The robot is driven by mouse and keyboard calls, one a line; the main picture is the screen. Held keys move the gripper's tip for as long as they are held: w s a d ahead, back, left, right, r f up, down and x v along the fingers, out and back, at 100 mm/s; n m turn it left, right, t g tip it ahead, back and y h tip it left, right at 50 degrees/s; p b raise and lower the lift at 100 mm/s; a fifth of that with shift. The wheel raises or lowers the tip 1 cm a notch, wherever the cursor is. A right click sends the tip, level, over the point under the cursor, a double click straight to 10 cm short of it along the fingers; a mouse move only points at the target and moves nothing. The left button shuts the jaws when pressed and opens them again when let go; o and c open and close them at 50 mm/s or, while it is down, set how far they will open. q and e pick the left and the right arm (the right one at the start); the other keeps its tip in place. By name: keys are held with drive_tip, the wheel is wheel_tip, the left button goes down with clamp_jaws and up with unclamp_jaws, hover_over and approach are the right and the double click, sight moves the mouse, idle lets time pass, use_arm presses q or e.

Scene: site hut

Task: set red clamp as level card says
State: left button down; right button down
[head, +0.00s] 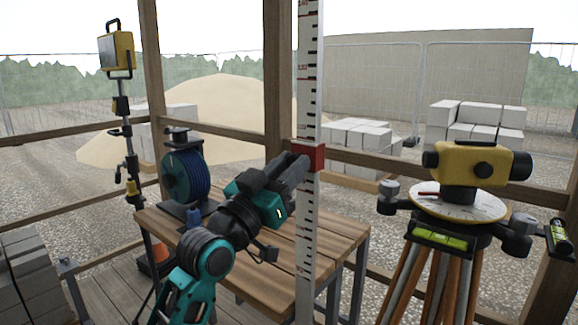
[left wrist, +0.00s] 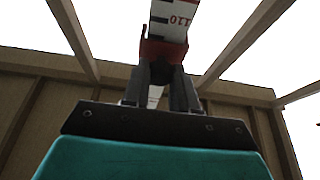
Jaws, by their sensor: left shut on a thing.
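The red clamp (head: 309,157) sits around the upright white levelling staff (head: 306,230) with black and red marks. My left gripper (head: 298,165) is shut on the red clamp from its left side. In the left wrist view the red clamp (left wrist: 165,50) is between the fingers of my left gripper (left wrist: 163,75), and the staff (left wrist: 172,22) above it shows a red "110". A yellow optical level (head: 478,162) stands on a tripod at the right, with a round pale dial under it. No level card can be made out. My right gripper is not in view.
A slatted wooden bench (head: 255,250) stands behind the staff, with a blue cable reel (head: 187,178) at its left end. A work light (head: 116,52) on a stand is at the left. Wooden hut posts and rails (head: 278,75) enclose the space.

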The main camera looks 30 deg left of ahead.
use_arm(q)
drive_tip(key=shift+r, duration=0.35)
drive_tip(key=c, duration=1.2)
unclamp_jaws()
drive_tip(key=o, duration=0.3)
drive_tip(key=shift+o, duration=0.2)
drive_tip(key=shift+f, duration=0.1)
